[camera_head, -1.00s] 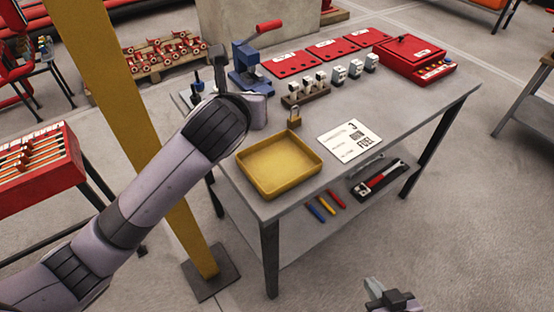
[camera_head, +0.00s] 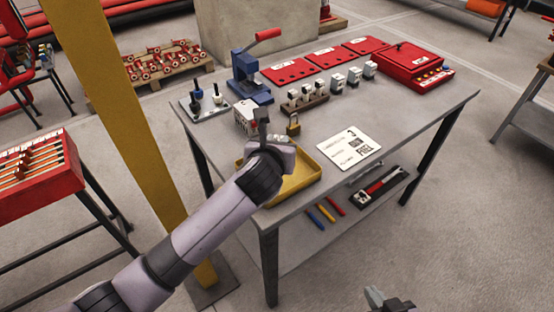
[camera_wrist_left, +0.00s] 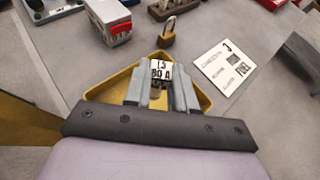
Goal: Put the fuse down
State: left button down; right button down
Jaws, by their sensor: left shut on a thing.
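My left gripper (camera_wrist_left: 160,90) is shut on the fuse (camera_wrist_left: 161,71), a white block with black print and a darker part below it. In the left wrist view the fuse sits between the grey fingertips, over the yellow tray (camera_wrist_left: 104,92). In the head view my left gripper (camera_head: 263,122) is at the tray's back left, and my wrist hides part of the yellow tray (camera_head: 306,178). I cannot tell whether the fuse touches the tray. My right gripper (camera_head: 385,302) shows only partly at the bottom edge, away from the table, and its opening is unclear.
On the table stand a red-and-white box (camera_head: 244,116), a padlock (camera_head: 293,124), a printed card (camera_head: 349,147), a fuse rack (camera_head: 305,98), a blue press (camera_head: 249,76) and a red case (camera_head: 413,64). The tabletop right of the card is clear.

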pick_arm(q)
jog(key=shift+f+b, duration=0.4)
jog(key=shift+f, duration=2.05)
jog(key=shift+f, duration=0.1)
jog(key=c, duration=0.9)
grip_release()
jog(key=shift+c, duration=0.2)
jog(key=p+v, duration=0.1)
jog(key=v, duration=1.1)
jog(key=shift+p, duration=0.35)
